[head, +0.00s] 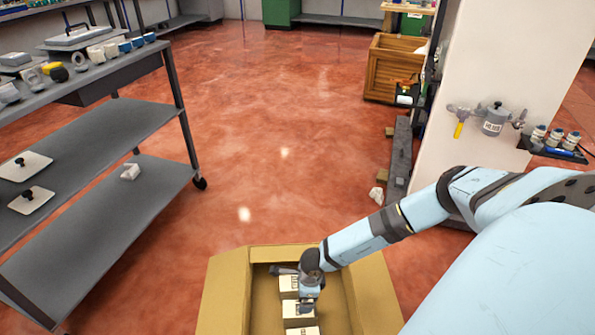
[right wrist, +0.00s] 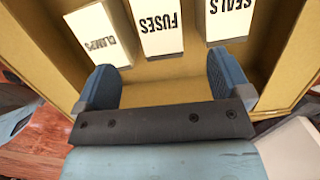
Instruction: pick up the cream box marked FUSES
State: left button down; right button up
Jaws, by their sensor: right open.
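The cream box marked FUSES (right wrist: 162,28) stands in the middle of a row of three boxes in the right wrist view, its label upside down. The CLAMPS box (right wrist: 98,35) is to its left and the SEALS box (right wrist: 228,18) to its right. My right gripper (right wrist: 160,68) is open and empty, its two fingers spread wider than the FUSES box, which lies ahead between their lines. In the head view the right gripper (head: 308,298) is over the open carton and partly covers the boxes; their labels are too small to read there. My left gripper is out of view.
The cardboard carton (head: 228,290) has raised walls and flaps around the boxes. A grey shelf cart (head: 90,140) stands at the left. A wooden crate (head: 388,75) and white pillar (head: 490,65) are at the right. The red floor between is mostly clear.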

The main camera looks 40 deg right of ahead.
jog(key=f, duration=0.2)
jog(key=f+b, duration=0.1)
jog(key=f, duration=0.1)
jog(key=f+b, duration=0.1)
jog(key=shift+w+a+f, duration=0.25)
jog(key=shift+a+f, duration=0.15)
jog(key=shift+w+a+f+b, duration=0.15)
jog(key=shift+f+b, duration=0.4)
jog(key=shift+f, duration=0.3)
notch_tip(320, 180, down, 4)
jog(key=b, duration=0.2)
jog(key=shift+r+b, duration=0.15)
jog(key=shift+b, duration=0.25)
jog(key=shift+w+f, duration=0.1)
jog(key=shift+f, duration=0.4)
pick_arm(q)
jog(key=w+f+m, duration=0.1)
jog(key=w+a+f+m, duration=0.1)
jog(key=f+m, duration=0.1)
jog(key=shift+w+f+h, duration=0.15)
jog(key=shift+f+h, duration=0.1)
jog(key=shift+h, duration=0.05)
pick_arm(e)
jog(key=shift+c, duration=0.3)
jog(key=c, duration=1.1)
